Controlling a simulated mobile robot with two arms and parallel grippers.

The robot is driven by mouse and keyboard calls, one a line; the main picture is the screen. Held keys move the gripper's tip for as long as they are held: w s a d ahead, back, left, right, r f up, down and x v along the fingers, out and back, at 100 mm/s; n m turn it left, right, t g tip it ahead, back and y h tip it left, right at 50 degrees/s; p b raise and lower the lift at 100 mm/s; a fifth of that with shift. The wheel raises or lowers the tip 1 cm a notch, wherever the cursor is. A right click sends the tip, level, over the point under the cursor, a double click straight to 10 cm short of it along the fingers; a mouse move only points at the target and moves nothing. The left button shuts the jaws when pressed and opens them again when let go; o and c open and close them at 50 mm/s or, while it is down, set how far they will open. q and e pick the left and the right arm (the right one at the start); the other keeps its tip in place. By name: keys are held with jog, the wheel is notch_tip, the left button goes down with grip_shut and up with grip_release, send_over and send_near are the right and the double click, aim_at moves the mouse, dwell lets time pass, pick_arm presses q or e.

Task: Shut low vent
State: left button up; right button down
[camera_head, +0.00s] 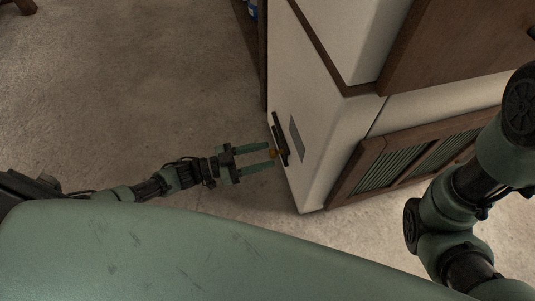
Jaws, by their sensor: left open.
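The low vent shows as a dark narrow flap (281,138) near the bottom of the white hearth's left side. A grey slot or plate (297,139) lies on the wall just right of the flap. The flap looks to stand out from the wall, though it is seen nearly edge-on. A small brass-coloured knob (274,153) sits on the flap's near side. My left gripper (270,155) is open, pointing right, with its two green fingers either side of the knob. I cannot tell if they touch it. My right gripper is out of view.
The white hearth body (318,150) has wood-framed panels with green slats (376,171) on its front. My right arm stands in front at the right. The concrete floor (140,90) left of the hearth is clear. Something blue (252,10) shows at the top.

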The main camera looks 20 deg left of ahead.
pick_arm(q)
jog(key=shift+x, duration=0.85)
grip_shut()
dwell(0.8)
